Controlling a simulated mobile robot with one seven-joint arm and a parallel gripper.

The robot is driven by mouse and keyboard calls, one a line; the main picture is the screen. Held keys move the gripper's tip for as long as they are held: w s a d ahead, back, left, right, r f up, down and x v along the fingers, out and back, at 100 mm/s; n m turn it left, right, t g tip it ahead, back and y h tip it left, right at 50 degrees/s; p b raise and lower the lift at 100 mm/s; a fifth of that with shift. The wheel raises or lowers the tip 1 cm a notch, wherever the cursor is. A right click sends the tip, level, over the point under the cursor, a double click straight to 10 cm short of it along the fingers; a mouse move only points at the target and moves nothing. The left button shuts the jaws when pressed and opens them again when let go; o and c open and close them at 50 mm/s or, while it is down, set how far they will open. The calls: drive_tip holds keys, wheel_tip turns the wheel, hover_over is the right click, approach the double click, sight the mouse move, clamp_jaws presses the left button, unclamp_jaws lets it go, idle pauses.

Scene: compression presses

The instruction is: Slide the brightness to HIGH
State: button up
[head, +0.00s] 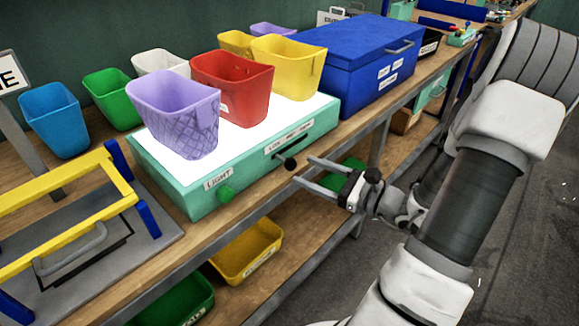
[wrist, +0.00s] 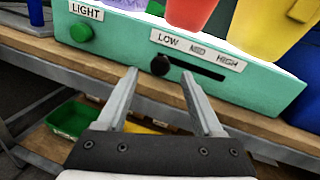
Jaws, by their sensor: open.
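A teal light box (head: 194,204) with a glowing white top stands on the wooden workbench. Its front has a black slider knob (head: 290,163), a green LIGHT knob (head: 226,194) and a LOW, MED, HIGH label. In the wrist view the slider knob (wrist: 160,66) sits at the left end of its dark slot (wrist: 205,71), under LOW. My gripper (head: 311,171) is open and empty in front of the box. In the wrist view its fingers (wrist: 160,74) point at the front panel, one on each side of the knob's line. Whether they reach the knob's depth I cannot tell.
Purple (head: 180,130), red (head: 233,85) and yellow (head: 289,67) bins stand on the light box. A blue chest (head: 350,75) stands to its right and a yellow-framed press (head: 75,225) to its left. Bins (head: 246,250) sit on the shelf below. The space before the bench is free.

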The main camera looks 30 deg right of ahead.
sight(290, 164)
drive_tip(key=b+x, duration=0.1)
drive_tip(key=x, duration=0.5)
clamp_jaws()
drive_tip(key=shift+s, duration=0.1)
idle(1.2)
